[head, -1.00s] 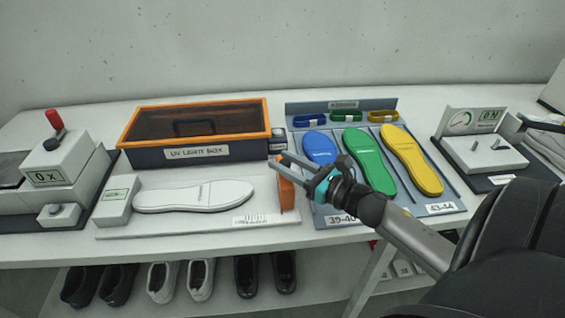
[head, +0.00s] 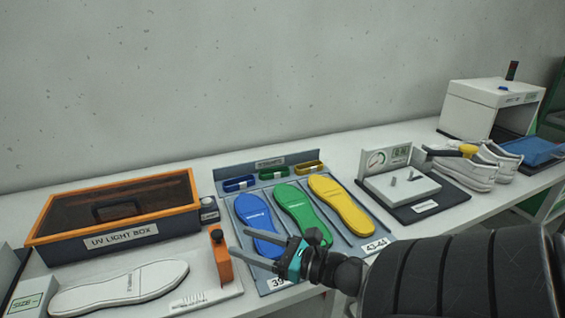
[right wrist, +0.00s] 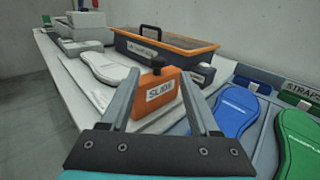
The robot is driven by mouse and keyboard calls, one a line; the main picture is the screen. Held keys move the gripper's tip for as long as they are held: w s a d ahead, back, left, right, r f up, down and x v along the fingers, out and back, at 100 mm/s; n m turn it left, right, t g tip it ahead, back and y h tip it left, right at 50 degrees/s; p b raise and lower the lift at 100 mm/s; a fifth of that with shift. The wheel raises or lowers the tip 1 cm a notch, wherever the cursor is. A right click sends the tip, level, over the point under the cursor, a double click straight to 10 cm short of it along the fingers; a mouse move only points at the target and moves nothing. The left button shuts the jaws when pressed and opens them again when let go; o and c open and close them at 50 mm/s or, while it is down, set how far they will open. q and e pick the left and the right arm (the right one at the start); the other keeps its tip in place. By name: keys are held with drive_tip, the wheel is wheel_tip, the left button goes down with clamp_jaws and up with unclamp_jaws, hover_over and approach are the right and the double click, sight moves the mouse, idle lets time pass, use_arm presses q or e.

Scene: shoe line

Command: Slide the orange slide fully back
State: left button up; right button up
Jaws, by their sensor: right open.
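The orange slide (head: 221,262) is an upright block with a black knob on top. It stands at the right end of the white measuring base (head: 205,300), apart from the white sole (head: 120,286). The right wrist view shows its "SLIDE" label on the orange slide (right wrist: 160,92). My right gripper (head: 238,240) is open, its fingertips close to the slide's right side. In the right wrist view the slide appears between the two fingers (right wrist: 161,78); I cannot tell whether they touch it. My left gripper is not in view.
The UV light box (head: 120,238) stands behind the base. A grey tray (head: 222,185) with blue, green and yellow insoles lies to the right, under my gripper. A gauge device (head: 400,185) and white shoes (head: 480,165) are farther right.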

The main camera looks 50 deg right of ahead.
drive_tip(key=v, duration=0.8)
idle(0.4)
